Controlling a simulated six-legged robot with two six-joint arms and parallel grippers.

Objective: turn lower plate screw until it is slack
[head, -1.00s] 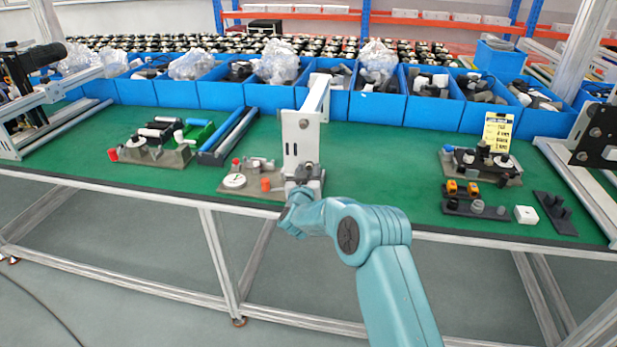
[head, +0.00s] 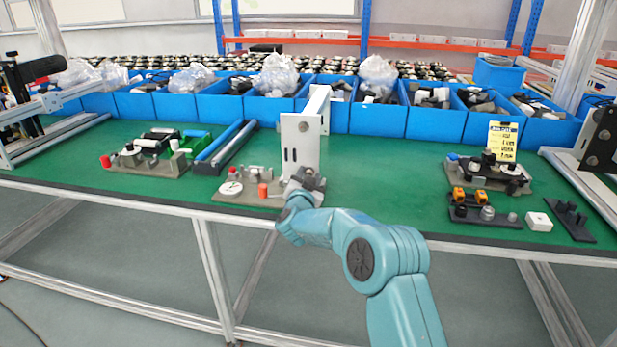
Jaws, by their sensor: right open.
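A white upright plate (head: 300,143) stands on a grey-brown base (head: 248,196) near the table's front edge. One round screw head shows near the plate's top right. The lower part of the plate is hidden behind my right gripper (head: 307,180), so I cannot make out the lower screw. The right gripper is at the plate's lower right, its jaws open. Whether it touches the plate I cannot tell. My left gripper is not in view.
Another fixture (head: 145,163) stands to the left. Blue bins (head: 378,119) line the back. Small black fixtures (head: 485,208) and a white block (head: 539,221) lie at right. Green table between is clear.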

